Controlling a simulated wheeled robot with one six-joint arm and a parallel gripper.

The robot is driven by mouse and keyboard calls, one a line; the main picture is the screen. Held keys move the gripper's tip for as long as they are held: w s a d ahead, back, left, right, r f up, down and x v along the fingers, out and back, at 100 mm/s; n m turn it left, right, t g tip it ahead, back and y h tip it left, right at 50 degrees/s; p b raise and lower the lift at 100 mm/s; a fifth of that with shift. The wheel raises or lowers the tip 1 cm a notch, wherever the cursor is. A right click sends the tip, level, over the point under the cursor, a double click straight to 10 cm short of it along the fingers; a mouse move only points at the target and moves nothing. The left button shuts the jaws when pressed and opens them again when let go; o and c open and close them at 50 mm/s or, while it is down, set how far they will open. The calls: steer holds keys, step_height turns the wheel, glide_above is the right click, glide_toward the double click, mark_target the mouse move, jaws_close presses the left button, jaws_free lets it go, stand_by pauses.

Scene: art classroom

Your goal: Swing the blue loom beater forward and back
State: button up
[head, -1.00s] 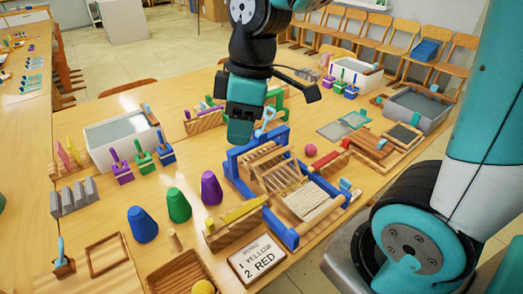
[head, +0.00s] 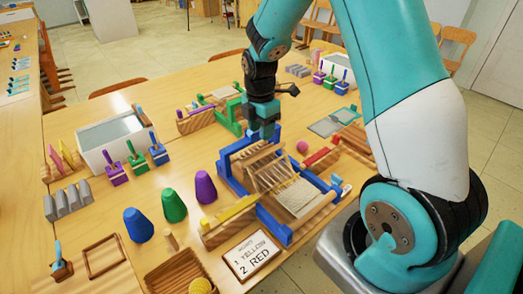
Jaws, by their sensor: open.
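The loom (head: 297,198) stands on the wooden table in the head view, with blue side frames, a slatted wooden part and pale woven threads. A blue bar (head: 240,146) crosses its far end, and I cannot tell for certain whether it is the beater. My gripper (head: 264,132) is open, pointing down at the far end of the loom, over or beside the blue bar. It hides part of that end. I cannot tell whether it touches the blue parts.
A sign (head: 250,255) reading yellow 1, red 2 lies in front of the loom. Blue, green and purple cones (head: 174,205) stand to its left. A yellow bar (head: 229,214) and a red bar (head: 322,159) flank it. A green frame (head: 228,116) stands behind.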

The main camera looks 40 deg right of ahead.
step_height(320, 180, down, 8)
steer(key=shift+s+f, duration=0.1)
steer(key=shift+f, duration=0.1)
jaws_close()
